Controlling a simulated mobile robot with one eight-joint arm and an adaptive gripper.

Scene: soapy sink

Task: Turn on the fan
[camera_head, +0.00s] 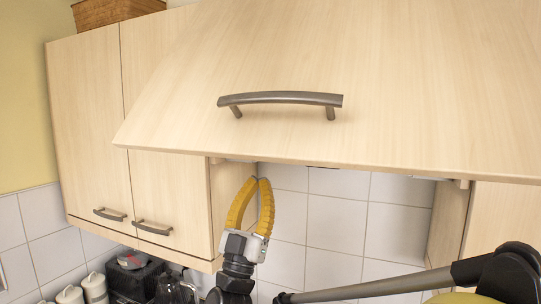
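No fan or fan switch can be made out. A wide pale wood panel (420,90) with a grey bar handle (280,98) slants outward across the upper part of the view, above the tiled wall. Its underside is mostly hidden. My gripper (258,180) has two curved yellow fingers and points up, just below the panel's lower edge, left of the middle. Its fingertips come together, and I see nothing held between them. In the picture it overlaps the side of the left cabinet; I cannot tell whether it touches anything.
A two-door wall cabinet (85,130) with grey handles hangs at the left, with a wicker basket (115,10) on top. Another cabinet side (450,222) is at the right. White tiles (335,222) lie behind the gap. Canisters (95,287) and a dark appliance (133,275) stand at lower left.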

